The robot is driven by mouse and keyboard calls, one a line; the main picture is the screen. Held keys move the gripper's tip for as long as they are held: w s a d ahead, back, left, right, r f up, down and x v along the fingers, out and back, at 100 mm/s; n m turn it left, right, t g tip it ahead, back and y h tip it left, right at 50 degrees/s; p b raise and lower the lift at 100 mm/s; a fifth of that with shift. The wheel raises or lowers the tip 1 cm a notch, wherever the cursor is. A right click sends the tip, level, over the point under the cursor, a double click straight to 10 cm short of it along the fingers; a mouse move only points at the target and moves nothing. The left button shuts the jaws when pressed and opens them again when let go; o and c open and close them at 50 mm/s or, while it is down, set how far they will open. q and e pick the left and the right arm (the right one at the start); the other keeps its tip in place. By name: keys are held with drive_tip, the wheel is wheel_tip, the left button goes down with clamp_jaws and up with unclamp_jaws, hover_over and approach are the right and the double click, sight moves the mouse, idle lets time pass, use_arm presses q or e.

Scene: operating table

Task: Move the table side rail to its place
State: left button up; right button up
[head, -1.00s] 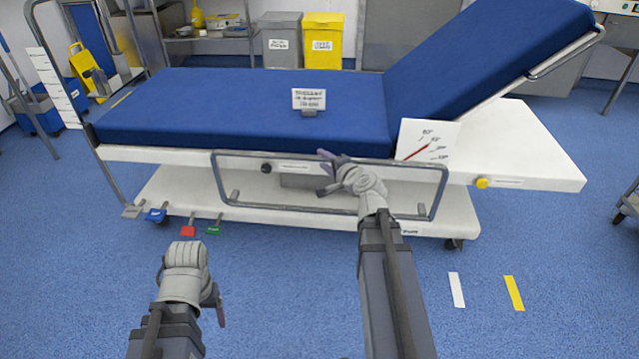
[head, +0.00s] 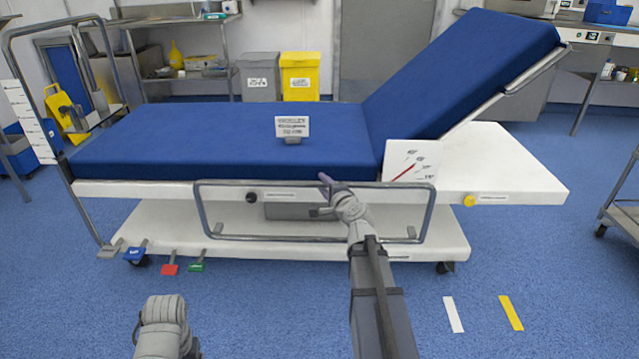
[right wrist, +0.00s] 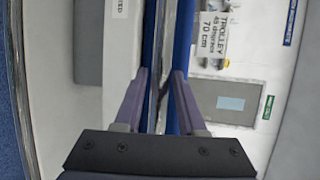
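The table side rail (head: 225,237) is a grey metal loop hanging low along the near side of the blue-topped trolley (head: 230,130). My right gripper (head: 323,197) is at the rail's top bar, right of its middle. Its fingers are spread, one at the bar's height and one below it. In the right wrist view the fingers (right wrist: 160,80) stand apart on either side of the grey rail tube (right wrist: 182,25); contact is not clear. My left gripper (head: 162,325) is low at the left, away from the trolley, with its fingertips hidden.
A white angle card (head: 405,152) and a yellow knob (head: 469,201) are on the trolley's near side. Coloured pedals (head: 170,269) stick out at its lower left. A label sign (head: 292,127) stands on the mattress. The blue floor in front is clear, with two strips (head: 453,314).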

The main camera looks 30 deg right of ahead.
drive_tip(key=x, duration=0.3)
drive_tip(key=shift+w+f, duration=0.1)
drive_tip(key=shift+w, duration=0.25)
clamp_jaws()
idle(1.1)
